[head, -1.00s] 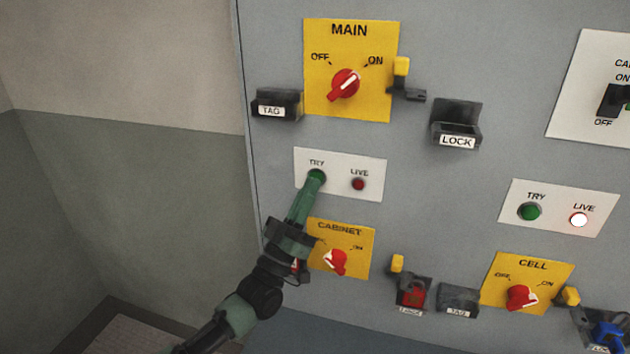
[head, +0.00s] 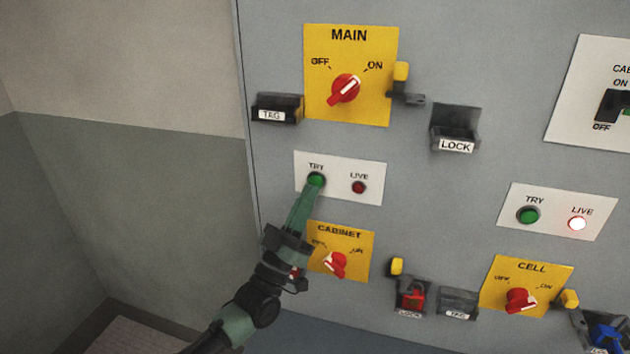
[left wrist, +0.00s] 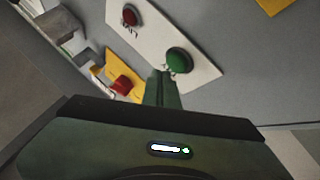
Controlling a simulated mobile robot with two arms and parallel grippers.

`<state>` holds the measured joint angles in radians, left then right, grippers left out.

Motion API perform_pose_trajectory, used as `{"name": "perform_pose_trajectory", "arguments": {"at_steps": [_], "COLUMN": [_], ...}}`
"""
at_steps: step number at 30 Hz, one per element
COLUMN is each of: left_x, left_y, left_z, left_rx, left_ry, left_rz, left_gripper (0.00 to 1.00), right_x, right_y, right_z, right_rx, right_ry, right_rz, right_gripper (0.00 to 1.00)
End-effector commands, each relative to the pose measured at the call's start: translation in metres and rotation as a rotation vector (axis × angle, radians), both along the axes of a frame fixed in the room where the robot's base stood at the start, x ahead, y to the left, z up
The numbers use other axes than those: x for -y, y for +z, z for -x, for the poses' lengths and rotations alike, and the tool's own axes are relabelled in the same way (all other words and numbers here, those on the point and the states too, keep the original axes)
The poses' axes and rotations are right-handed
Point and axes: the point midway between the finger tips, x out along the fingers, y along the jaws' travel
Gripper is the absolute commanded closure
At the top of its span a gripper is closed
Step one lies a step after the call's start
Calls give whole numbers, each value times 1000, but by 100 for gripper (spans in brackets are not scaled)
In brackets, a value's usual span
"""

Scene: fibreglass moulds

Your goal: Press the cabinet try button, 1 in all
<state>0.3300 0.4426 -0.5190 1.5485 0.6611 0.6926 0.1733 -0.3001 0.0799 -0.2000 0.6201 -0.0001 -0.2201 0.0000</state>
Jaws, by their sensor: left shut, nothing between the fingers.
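The green TRY button (head: 316,180) sits on a white plate (head: 341,195) directly above the yellow CABINET switch panel (head: 356,243). Beside it the red LIVE lamp (head: 358,187) is dark. My left gripper (head: 309,191) is shut and empty, its fingertips just below the button and partly over its lower edge. In the left wrist view the button (left wrist: 178,61) shows just beyond the fingertips (left wrist: 164,74); I cannot tell whether they touch. My right gripper is not in view.
To the right, another TRY button (head: 528,215) and a lit LIVE lamp (head: 577,223) sit above the CELL switch (head: 519,300). The MAIN switch (head: 345,89) is above. A LOCK holder (head: 455,134) and TAG holder (head: 278,109) jut out from the grey cabinet front.

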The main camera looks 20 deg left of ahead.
Motion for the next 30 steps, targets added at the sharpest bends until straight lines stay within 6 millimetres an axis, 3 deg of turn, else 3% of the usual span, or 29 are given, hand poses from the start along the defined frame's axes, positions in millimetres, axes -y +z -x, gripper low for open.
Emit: {"name": "perform_pose_trajectory", "arguments": {"at_steps": [9,24,30], "left_x": [0,-2,-2], "left_y": [1,1,0], "left_z": [2,47,51], "left_rx": [1,0,2], "left_ry": [0,0,1], "left_rz": [1,0,0], "left_gripper": [100,100,100], "right_x": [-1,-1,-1], "right_y": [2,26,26], "right_z": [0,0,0], "right_rx": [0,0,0], "right_ry": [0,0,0], "right_rz": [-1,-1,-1], "right_gripper": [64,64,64]}}
